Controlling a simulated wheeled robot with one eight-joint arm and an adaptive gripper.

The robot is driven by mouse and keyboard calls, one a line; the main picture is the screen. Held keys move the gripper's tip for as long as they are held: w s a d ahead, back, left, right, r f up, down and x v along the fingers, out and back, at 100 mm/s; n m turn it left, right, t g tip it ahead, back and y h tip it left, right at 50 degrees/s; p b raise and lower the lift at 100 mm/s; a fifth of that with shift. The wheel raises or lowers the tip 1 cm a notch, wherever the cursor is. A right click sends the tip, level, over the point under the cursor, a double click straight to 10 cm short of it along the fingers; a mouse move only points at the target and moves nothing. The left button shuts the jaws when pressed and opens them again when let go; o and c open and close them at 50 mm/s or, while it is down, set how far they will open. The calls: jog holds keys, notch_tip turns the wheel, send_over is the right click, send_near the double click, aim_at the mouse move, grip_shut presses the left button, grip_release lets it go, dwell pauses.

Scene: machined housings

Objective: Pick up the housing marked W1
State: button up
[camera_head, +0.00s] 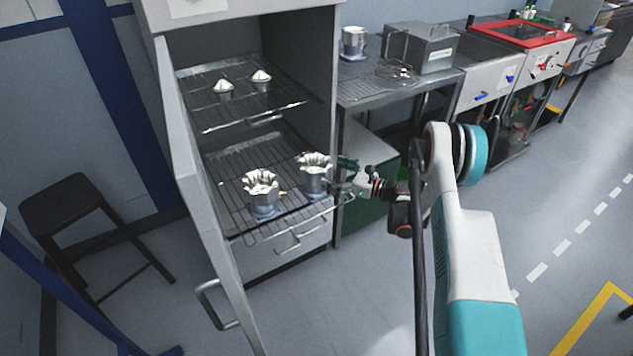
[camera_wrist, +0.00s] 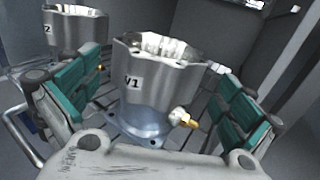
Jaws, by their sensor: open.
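The housing marked W1 (camera_wrist: 158,85) is a silvery metal cup with a scalloped rim on a bluish flanged base, with a brass fitting low on its side. Its label reads 1 after a partly visible letter. In the head view it appears to be the right housing (camera_head: 313,176) on the lower rack, upright. My gripper (camera_head: 345,180) is just right of it. In the wrist view my gripper (camera_wrist: 152,100) is open, its teal pads on either side of the housing with visible gaps. I cannot tell how deep it sits between them.
Another housing (camera_head: 262,192), its label ending in 2 (camera_wrist: 75,32), stands left on the same wire rack (camera_head: 232,185). The upper rack (camera_head: 205,112) holds two small cone-topped parts. The cabinet door (camera_head: 205,220) stands open at left. A bench (camera_head: 375,88) is at right.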

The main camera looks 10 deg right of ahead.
aim_at(316, 166)
jog(key=b+x, duration=0.2)
jog(key=x, duration=0.4)
jog(key=shift+f+b, duration=0.1)
jog(key=shift+b, duration=0.2)
jog(key=shift+w+a, duration=0.15)
jog(key=shift+a, duration=0.05)
jog(key=c, duration=1.7)
